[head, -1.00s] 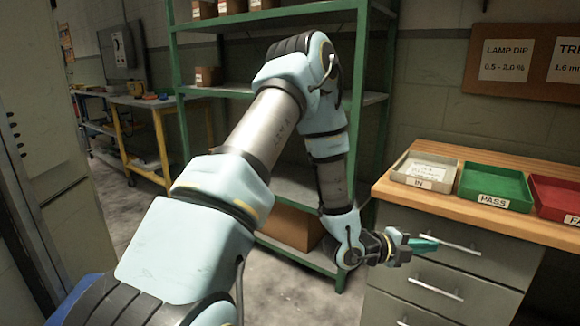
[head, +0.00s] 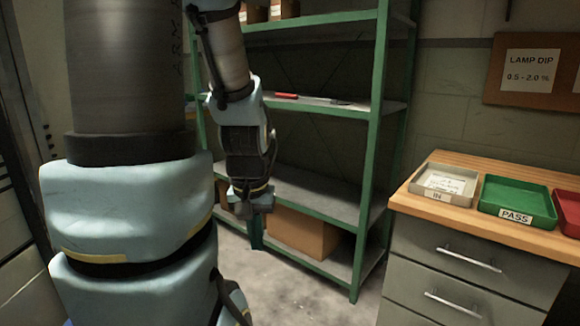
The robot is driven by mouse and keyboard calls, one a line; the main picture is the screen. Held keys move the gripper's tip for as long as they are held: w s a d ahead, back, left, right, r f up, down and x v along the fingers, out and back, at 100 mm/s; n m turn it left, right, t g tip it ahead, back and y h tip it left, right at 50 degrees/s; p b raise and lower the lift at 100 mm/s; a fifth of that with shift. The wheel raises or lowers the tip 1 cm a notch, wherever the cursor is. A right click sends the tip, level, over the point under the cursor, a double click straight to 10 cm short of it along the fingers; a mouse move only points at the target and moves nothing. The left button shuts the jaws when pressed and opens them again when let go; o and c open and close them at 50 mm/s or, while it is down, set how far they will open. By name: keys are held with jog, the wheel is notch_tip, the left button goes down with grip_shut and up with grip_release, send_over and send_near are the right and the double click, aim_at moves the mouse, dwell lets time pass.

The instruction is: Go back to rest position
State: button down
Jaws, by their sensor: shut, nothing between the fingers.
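My gripper (head: 256,232) hangs pointing down at the left of centre in the head view, in front of the green shelf rack (head: 376,130). Its teal fingers are together with nothing between them. It is apart from the shelf boards as far as I can tell. My arm is raised and folded, and its thick links fill the left side of the view.
A wooden-topped bench with grey drawers (head: 462,262) stands at the right. On it are a white IN tray (head: 470,189), a green PASS tray (head: 488,204) and a red tray (head: 565,207). A cardboard box (head: 300,236) sits on the lowest shelf. The floor (head: 290,290) in front is clear.

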notch_tip(320, 180, up, 16)
jog(key=p, duration=1.4)
